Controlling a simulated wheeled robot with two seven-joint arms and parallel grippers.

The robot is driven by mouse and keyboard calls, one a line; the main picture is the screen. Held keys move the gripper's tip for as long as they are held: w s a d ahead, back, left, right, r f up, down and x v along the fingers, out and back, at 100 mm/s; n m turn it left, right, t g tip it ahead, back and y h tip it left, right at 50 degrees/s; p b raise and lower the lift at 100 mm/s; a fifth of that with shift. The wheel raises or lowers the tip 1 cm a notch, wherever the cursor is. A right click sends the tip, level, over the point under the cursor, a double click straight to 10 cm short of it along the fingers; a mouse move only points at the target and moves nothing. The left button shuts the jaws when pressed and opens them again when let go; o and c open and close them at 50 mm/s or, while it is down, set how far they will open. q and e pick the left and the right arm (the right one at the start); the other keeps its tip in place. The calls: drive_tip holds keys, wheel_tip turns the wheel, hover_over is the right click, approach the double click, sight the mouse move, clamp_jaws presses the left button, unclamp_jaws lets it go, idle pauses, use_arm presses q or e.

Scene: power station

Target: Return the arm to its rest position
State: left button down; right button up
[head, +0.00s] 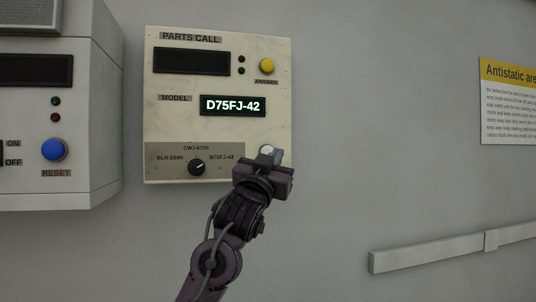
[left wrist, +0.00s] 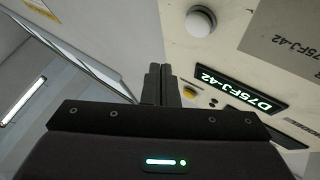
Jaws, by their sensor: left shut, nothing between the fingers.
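My left gripper (head: 271,153) is in front of the lower right corner of the cream PARTS CALL panel (head: 220,60). It is shut and empty. In the left wrist view its closed fingers (left wrist: 160,85) point up beside the panel face. A white round button (left wrist: 201,20) shows apart from the fingers in that view; in the head view the gripper largely covers that spot. The lit model display (head: 233,105) reads D75FJ-42. A black selector knob (head: 197,167) sits below it. My right gripper is not in view.
A grey box with a blue RESET button (head: 54,150) juts from the wall at left. A pale rail (head: 430,250) runs along the wall at lower right, below a yellow-headed sign (head: 510,100). The wall between panel and sign is clear.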

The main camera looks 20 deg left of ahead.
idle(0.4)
use_arm(q)
drive_tip(key=w+a+f+g, duration=0.1)
drive_tip(key=w+f+g, duration=0.3)
drive_tip(key=f, duration=1.3)
drive_tip(key=w+a+f+g, duration=0.15)
drive_tip(key=w+f, duration=0.55)
drive_tip(key=f, duration=1)
drive_tip(key=s+a+f+n+g+y+b, duration=0.1)
drive_tip(key=s+f+g, duration=0.3)
drive_tip(key=f, duration=1.5)
drive_tip(key=s+f+g+b, duration=0.15)
drive_tip(key=s+f, duration=0.35)
drive_tip(key=f, duration=1.3)
drive_tip(key=s+f+g, duration=0.6)
drive_tip(key=s+f, duration=2)
drive_tip(key=f, duration=0.3)
drive_tip(key=s+f+g, duration=0.2)
drive_tip(key=s+f, duration=0.1)
drive_tip(key=s, duration=0.8)
drive_tip(key=s+f+g, duration=0.1)
drive_tip(key=s+f, duration=0.3)
drive_tip(key=s, duration=0.7)
drive_tip(key=s+f+g, duration=0.2)
drive_tip(key=s+f, duration=0.2)
drive_tip(key=s, duration=0.7)
drive_tip(key=shift+s+d+f+g, duration=0.2)
drive_tip(key=shift+s+f+g, duration=0.05)
drive_tip(key=shift+s+g, duration=0.1)
